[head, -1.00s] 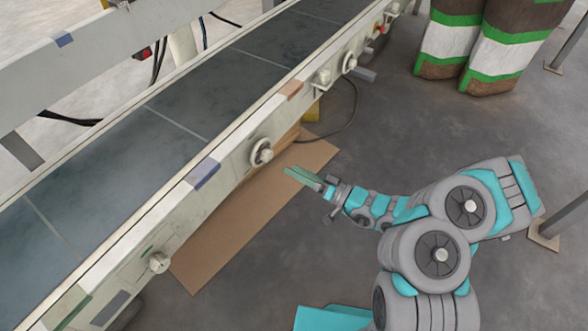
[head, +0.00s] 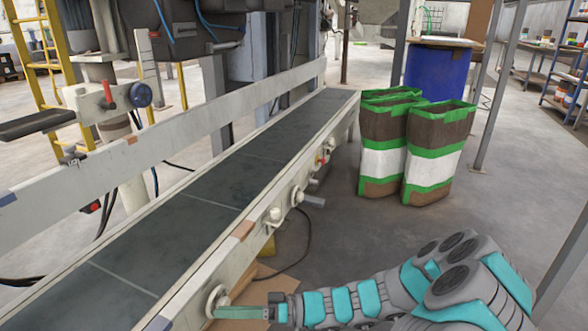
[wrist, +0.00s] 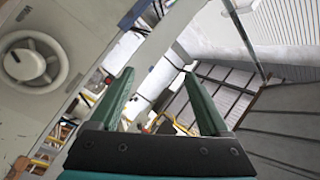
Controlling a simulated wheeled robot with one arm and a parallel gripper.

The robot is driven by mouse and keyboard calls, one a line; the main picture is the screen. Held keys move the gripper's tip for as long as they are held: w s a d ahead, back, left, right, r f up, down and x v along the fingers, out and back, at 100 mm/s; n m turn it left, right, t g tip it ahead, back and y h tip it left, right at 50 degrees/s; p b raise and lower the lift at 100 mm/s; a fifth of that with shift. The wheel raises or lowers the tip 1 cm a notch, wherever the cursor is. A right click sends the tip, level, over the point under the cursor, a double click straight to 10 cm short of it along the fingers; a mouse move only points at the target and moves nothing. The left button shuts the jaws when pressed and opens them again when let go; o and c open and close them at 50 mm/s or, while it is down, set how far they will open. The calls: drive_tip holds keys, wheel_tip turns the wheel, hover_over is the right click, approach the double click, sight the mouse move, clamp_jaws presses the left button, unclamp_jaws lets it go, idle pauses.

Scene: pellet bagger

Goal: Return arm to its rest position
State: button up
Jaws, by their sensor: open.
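My gripper (head: 218,312) is at the bottom of the head view, at the end of my grey and teal arm. It points left beside the conveyor's side rail, close to a round roller knob (head: 216,299) in the picture; whether it touches is not clear. In the wrist view, the two green fingers (wrist: 158,78) stand wide apart with nothing between them. The round knob also shows in the wrist view (wrist: 30,62), left of the fingers.
The conveyor (head: 175,228) runs from lower left to the back. Several filled bags (head: 432,150) stand right of its far end, with a blue drum (head: 438,75) behind. A metal post (head: 565,255) stands at the right. Open floor (head: 350,240) lies between conveyor and post.

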drive_tip(key=s+d+r+n+g+h, duration=0.1)
drive_tip(key=s+d+r+g+h, duration=0.2)
drive_tip(key=s+h, duration=0.35)
drive_tip(key=s+d+r+g+h, duration=0.2)
drive_tip(key=s+d+r+h, duration=0.1)
drive_tip(key=s, duration=0.6)
drive_tip(key=s+d+r+m+t+h, duration=0.1)
drive_tip(key=s+d+m+t+h, duration=0.1)
drive_tip(key=d, duration=0.9)
drive_tip(key=s+d+r+m+t+h+p, duration=0.1)
drive_tip(key=s+d+m+t+h, duration=0.2)
drive_tip(key=d, duration=0.8)
drive_tip(key=s+m+h, duration=0.2)
drive_tip(key=m+h, duration=0.2)
drive_tip(key=m, duration=0.1)
drive_tip(key=shift+s+d+r, duration=0.15)
drive_tip(key=shift+s+d, duration=0.1)
drive_tip(key=shift+d, duration=0.15)
drive_tip(key=shift+h, duration=0.25)
